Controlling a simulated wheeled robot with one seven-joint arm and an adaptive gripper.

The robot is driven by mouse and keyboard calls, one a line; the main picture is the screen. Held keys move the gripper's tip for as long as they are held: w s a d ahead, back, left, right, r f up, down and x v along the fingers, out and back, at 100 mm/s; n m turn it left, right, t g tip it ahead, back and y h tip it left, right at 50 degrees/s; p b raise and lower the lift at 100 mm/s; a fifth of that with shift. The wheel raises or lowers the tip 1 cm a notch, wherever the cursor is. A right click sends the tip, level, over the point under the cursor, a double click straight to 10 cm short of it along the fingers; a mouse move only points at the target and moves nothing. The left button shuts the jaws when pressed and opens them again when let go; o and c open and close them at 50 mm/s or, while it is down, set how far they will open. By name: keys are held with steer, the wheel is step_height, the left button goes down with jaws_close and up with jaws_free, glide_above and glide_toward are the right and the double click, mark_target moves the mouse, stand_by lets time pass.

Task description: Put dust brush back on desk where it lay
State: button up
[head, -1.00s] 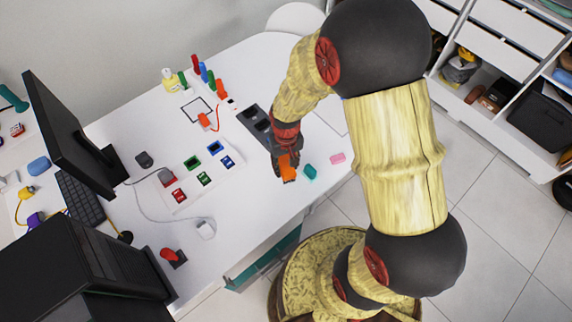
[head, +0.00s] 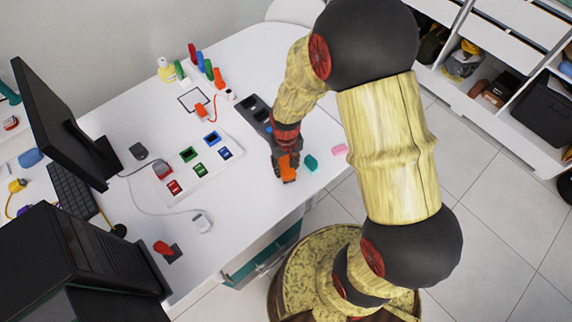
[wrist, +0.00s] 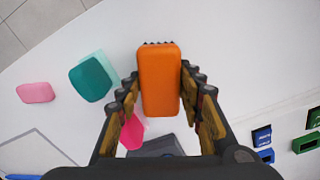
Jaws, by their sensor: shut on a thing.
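The dust brush appears to be the orange block (wrist: 160,90) with dark bristles at its far end. My gripper (wrist: 160,76) is shut on it, one finger along each side. In the head view, the orange brush (head: 288,174) shows below my gripper (head: 287,158), over the right front part of the white desk (head: 250,195). I cannot tell whether the brush touches the desk top. The gripper hides part of the desk around it.
A teal block (head: 311,162) and a pink block (head: 340,149) lie just right of the brush. A dark tray (head: 254,112) lies behind my gripper. A white holder with coloured pieces (head: 188,154) lies left. The front desk edge is close; bare desk lies left of the brush.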

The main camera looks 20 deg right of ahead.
steer(key=shift+f+b, duration=0.35)
steer(key=shift+f, duration=0.15)
steer(key=o, duration=1.2)
steer(key=shift+o, duration=0.2)
step_height(320, 180, up, 12)
steer(key=s+r+t+b, duration=0.5)
steer(key=s+r+b, duration=0.4)
steer(key=s+r, duration=0.4)
steer(key=shift+s+r+n+t, duration=0.3)
steer(key=shift+s+r+n, duration=0.1)
steer(key=shift+r, duration=0.35)
